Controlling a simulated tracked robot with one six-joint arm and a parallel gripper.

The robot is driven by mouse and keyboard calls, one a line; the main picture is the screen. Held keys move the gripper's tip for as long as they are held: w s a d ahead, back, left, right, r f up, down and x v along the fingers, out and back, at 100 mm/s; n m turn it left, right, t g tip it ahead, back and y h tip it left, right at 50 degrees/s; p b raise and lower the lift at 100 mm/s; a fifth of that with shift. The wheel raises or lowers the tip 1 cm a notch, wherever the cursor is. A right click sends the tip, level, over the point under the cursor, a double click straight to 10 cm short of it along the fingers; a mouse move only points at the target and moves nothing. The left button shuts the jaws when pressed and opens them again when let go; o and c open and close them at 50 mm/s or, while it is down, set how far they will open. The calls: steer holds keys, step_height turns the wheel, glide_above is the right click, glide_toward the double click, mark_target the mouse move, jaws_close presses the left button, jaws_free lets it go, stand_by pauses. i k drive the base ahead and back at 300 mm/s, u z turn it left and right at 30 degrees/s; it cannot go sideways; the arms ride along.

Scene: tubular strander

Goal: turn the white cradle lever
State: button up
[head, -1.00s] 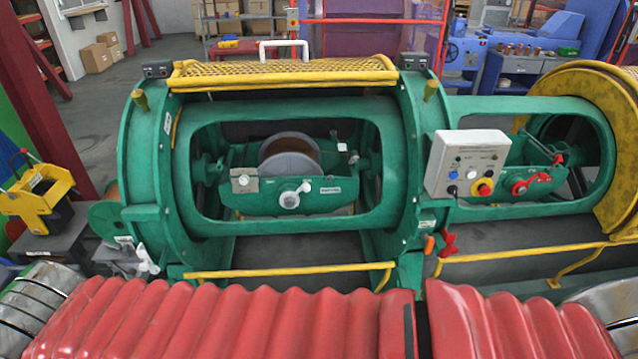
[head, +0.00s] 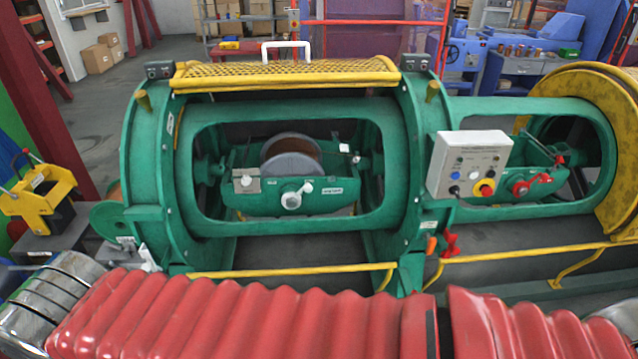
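The white cradle lever (head: 293,197) sits on the front face of the green cradle (head: 262,200), inside the left window of the green strander tube. It has a round white hub, and its short arm points up and to the right. A red lever (head: 521,187) of similar form sits on the cradle in the right window. My gripper is not in view. The red ribbed sleeve of my arm (head: 240,322) crosses the bottom of the picture, in front of the machine.
A grey control box (head: 467,160) with buttons stands between the windows. A yellow rail (head: 290,272) runs low before the left window. A yellow mesh guard (head: 285,72) with a white handle tops the tube. The left window's front is unobstructed.

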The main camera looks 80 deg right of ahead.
mark_target(308, 187)
steer(key=z, duration=1.4)
steer(key=i, duration=1)
steer(key=z, duration=0.05)
